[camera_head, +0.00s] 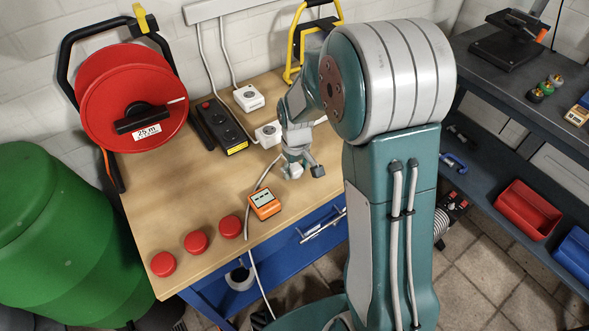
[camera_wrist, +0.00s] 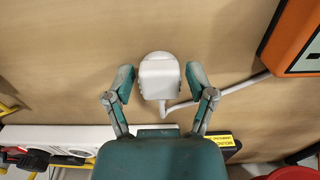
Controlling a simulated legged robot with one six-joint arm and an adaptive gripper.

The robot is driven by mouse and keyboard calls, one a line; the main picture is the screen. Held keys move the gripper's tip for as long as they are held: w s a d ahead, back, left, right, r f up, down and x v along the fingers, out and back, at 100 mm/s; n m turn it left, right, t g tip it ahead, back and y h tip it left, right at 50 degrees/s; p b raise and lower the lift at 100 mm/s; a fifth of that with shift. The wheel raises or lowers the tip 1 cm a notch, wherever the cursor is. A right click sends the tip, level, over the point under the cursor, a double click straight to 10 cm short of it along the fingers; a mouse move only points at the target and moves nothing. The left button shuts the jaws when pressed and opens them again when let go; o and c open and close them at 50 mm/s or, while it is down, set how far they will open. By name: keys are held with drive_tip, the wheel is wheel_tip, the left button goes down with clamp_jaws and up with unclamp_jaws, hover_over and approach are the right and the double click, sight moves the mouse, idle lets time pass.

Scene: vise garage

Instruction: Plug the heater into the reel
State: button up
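The red cable reel (camera_head: 98,95), marked 25 m, stands at the back left of the wooden bench; no socket opening can be made out on it. A white plug (camera_wrist: 160,72) lies on the bench with its white cable (camera_wrist: 225,90) running off to the right under an orange meter (camera_wrist: 295,40). My gripper (camera_wrist: 161,76) is open around it, one finger on each side, with a gap at both sides. In the head view my gripper (camera_head: 301,171) is low over the bench, right of the orange meter (camera_head: 264,204). The heater cannot be identified.
Several red knobs (camera_head: 196,242) line the front left. A yellow stand (camera_head: 292,55) is behind. A green barrel (camera_head: 60,235) stands left.

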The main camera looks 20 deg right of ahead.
sight(296, 168)
drive_tip(key=c, duration=0.4)
drive_tip(key=shift+r, duration=0.45)
wheel_tip(296, 168, up, 2)
drive_tip(key=shift+r, duration=0.15)
drive_tip(key=shift+s+d+r, duration=0.1)
drive_tip(key=shift+s+r, duration=1.55)
drive_tip(key=shift+s, duration=0.7)
drive_tip(key=shift+s+d+r, duration=0.15)
drive_tip(key=shift+s+r, duration=1.5)
drive_tip(key=shift+s, duration=0.7)
drive_tip(key=shift+s+d+r, duration=0.1)
drive_tip(key=shift+s+r, duration=1.55)
drive_tip(key=shift+s, duration=0.7)
